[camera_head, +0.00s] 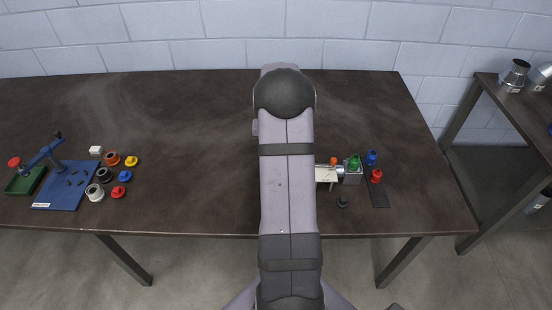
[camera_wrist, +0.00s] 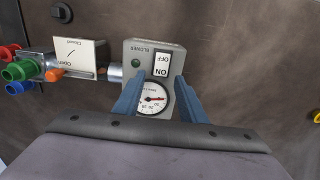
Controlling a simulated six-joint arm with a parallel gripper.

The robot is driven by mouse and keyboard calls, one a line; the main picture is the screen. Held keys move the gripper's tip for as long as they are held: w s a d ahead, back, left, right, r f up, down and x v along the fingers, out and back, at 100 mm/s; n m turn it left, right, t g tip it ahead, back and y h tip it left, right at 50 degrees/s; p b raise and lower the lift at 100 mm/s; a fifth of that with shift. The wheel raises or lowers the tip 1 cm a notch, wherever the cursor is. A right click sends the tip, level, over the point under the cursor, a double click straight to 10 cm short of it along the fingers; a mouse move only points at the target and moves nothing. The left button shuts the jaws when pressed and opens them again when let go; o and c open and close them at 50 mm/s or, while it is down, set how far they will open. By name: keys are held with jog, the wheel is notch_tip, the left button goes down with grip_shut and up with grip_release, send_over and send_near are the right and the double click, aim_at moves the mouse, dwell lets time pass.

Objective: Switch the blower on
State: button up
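The blower box (camera_wrist: 136,52) is a grey case in the wrist view, labelled BLOWER. It carries a white rocker switch (camera_wrist: 162,64) marked OFF and ON, a dark green lamp (camera_wrist: 136,63) and a round dial gauge (camera_wrist: 151,98). I cannot tell which side of the rocker is pressed. My gripper (camera_wrist: 159,80) is open. Its two blue fingers are apart, one on each side of the gauge, with their tips near the ON end of the switch; contact is unclear. In the head view my arm hides the box and the gripper.
A pale plate marked Open and Closed (camera_wrist: 80,55) stands beside the box, with an orange knob (camera_wrist: 56,74) and green fitting (camera_wrist: 20,71). A blue press stand (camera_head: 64,185) and several coloured fittings sit at the table's left. The table's middle left is clear.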

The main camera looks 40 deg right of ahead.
jog(key=shift+f, duration=0.7)
